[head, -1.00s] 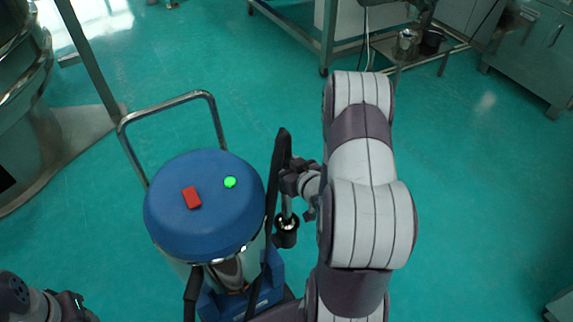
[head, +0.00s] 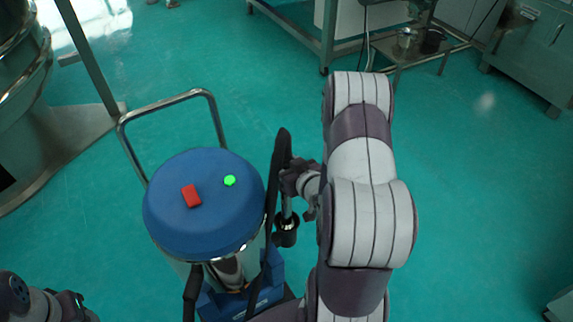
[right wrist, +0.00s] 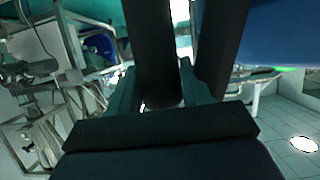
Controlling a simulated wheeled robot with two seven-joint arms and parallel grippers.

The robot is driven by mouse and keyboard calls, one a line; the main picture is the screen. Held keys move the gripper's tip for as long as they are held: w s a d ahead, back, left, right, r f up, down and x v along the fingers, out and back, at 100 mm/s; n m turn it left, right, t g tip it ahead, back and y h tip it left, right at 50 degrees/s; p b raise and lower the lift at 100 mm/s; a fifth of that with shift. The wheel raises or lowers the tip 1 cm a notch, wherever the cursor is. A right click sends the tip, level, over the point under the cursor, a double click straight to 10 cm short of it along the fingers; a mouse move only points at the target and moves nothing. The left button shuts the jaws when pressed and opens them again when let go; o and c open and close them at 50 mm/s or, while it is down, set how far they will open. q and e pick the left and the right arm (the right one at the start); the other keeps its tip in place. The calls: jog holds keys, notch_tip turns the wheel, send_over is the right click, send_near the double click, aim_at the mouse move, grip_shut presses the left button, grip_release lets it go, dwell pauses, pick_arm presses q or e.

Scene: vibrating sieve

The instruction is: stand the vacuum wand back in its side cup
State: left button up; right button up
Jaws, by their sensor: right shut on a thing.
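The vacuum (head: 205,205) has a round blue lid with a red switch and a green button, and stands left of my right arm. The wand (head: 287,207) is upright at its right side, with a dark upper part and a shiny metal lower tube. My right gripper (head: 291,180) is shut on the wand; in the right wrist view the dark wand (right wrist: 155,55) runs between the fingers (right wrist: 158,92). The wand's lower end meets the dark side cup (head: 286,236); I cannot tell how deep it sits. My left gripper (head: 72,300) is at the lower left, its jaws unclear.
A chrome push handle (head: 170,105) rises behind the vacuum. A dark hose (head: 190,290) hangs at its front. A steel sieve machine (head: 30,100) stands at the far left, and a steel table (head: 330,40) at the back. The green floor to the right is clear.

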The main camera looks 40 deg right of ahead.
jog(key=shift+f, duration=0.15)
jog(key=o, duration=1.1)
jog(key=shift+o, duration=0.2)
jog(key=p+v, duration=0.1)
jog(key=v, duration=1.1)
jog(key=shift+s, duration=0.3)
jog(key=shift+a, duration=0.1)
